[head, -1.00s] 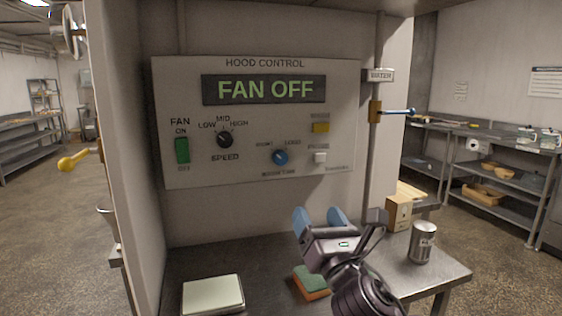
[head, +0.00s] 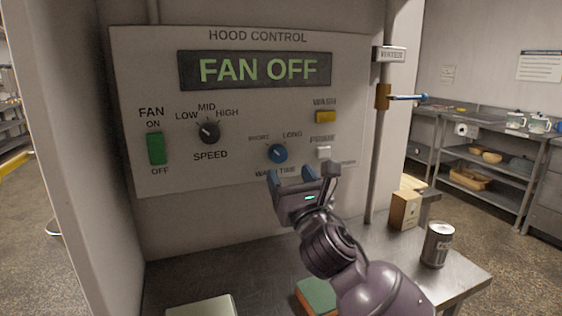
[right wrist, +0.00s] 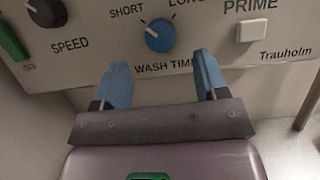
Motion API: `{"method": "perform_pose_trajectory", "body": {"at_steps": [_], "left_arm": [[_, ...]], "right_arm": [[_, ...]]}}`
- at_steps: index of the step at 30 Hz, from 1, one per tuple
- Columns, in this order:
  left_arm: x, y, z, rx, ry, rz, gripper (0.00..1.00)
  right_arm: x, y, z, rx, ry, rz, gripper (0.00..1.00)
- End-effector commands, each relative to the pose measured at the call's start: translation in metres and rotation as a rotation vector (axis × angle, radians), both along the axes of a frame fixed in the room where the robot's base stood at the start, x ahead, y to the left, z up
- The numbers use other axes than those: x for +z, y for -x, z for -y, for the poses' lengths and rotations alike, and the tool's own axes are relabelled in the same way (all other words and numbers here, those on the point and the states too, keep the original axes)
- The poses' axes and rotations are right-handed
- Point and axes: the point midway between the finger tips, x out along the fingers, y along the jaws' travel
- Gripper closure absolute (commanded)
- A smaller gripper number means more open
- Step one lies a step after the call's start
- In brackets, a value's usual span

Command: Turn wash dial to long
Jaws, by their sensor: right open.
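The wash dial (head: 278,153) is a round blue knob on the hood control panel (head: 175,185), above the WASH TIME label and between SHORT and LONG. In the right wrist view the dial (right wrist: 160,35) has a pale mark that seems to point up-left, toward SHORT. My right gripper (head: 290,175) is open and empty, just below the dial in the head view. In the wrist view its two blue fingers (right wrist: 161,65) point at the panel, one on either side below the dial, apart from it. My left gripper is not in view.
The panel also has a green fan switch (head: 156,148), a black speed knob (head: 209,132), a yellow wash button (head: 325,117) and a white prime button (head: 323,152). A blue-handled valve (head: 400,98) is at the right. A can (head: 437,245) and box (head: 404,210) stand on the table below.

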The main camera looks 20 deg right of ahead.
Motion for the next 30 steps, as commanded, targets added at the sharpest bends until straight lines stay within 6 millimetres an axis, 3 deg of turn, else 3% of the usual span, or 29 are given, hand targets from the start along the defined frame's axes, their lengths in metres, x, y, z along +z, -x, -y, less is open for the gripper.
{"method": "perform_pose_trajectory", "body": {"at_steps": [9, 23, 30], "left_arm": [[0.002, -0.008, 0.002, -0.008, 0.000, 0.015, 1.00], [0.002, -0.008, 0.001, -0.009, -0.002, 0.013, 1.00], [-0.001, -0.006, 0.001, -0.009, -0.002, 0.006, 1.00]], "right_arm": [[0.015, -0.040, -0.002, 0.000, -0.002, -0.001, 0.33], [0.020, -0.049, -0.002, 0.000, -0.001, -0.001, 0.33], [0.020, -0.049, -0.002, 0.000, -0.001, -0.001, 0.68]]}}
